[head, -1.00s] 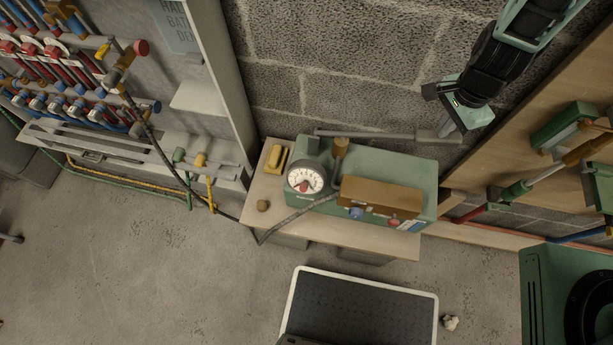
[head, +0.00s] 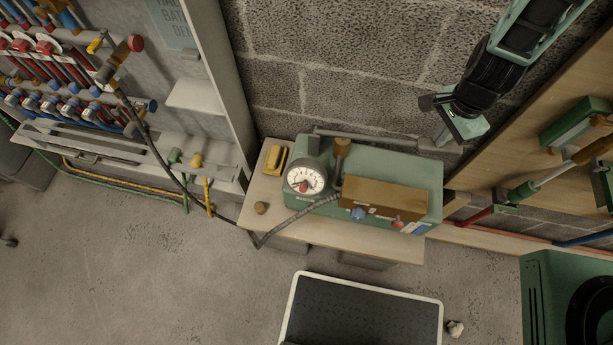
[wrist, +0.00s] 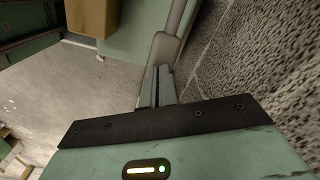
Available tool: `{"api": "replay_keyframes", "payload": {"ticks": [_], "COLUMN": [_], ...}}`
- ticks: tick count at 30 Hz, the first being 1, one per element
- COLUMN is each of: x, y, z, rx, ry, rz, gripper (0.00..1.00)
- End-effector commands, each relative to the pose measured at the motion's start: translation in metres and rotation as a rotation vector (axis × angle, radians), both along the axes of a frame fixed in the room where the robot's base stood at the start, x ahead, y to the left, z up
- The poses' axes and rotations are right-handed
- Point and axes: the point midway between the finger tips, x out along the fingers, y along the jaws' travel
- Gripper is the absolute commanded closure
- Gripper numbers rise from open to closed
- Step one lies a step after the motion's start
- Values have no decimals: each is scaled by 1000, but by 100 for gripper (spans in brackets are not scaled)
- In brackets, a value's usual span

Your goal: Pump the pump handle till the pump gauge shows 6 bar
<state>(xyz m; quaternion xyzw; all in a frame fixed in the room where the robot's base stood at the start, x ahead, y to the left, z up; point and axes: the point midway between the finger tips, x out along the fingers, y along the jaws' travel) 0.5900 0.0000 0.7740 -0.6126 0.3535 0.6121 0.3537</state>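The green pump (head: 410,171) stands on a low wooden bench, with a round white pump gauge (head: 306,178) on its left front. The gauge's needle and figures are too small to read surely. The pump handle (head: 365,135) is a long grey lever running along the pump's back, by the block wall.
A wooden block (head: 385,197) is on the pump's front. A yellow item (head: 276,158) and a small brown knob (head: 261,208) are on the bench (head: 300,229). A dark hose (head: 290,222) runs left to the valve rack (head: 165,140). The block wall is close behind the handle.

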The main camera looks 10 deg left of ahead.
Motion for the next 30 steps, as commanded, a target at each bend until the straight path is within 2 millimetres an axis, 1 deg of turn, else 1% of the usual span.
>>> {"api": "replay_keyframes", "payload": {"ticks": [1, 3, 16, 30], "x": [-1, -1, -1, -1], "y": [1, 1, 1, 2], "z": [-5, -6, -8, -31], "rx": [1, 1, 2, 2], "ry": [2, 2, 2, 4], "rz": [2, 2, 2, 2], "gripper": [100, 100, 100, 100]}}
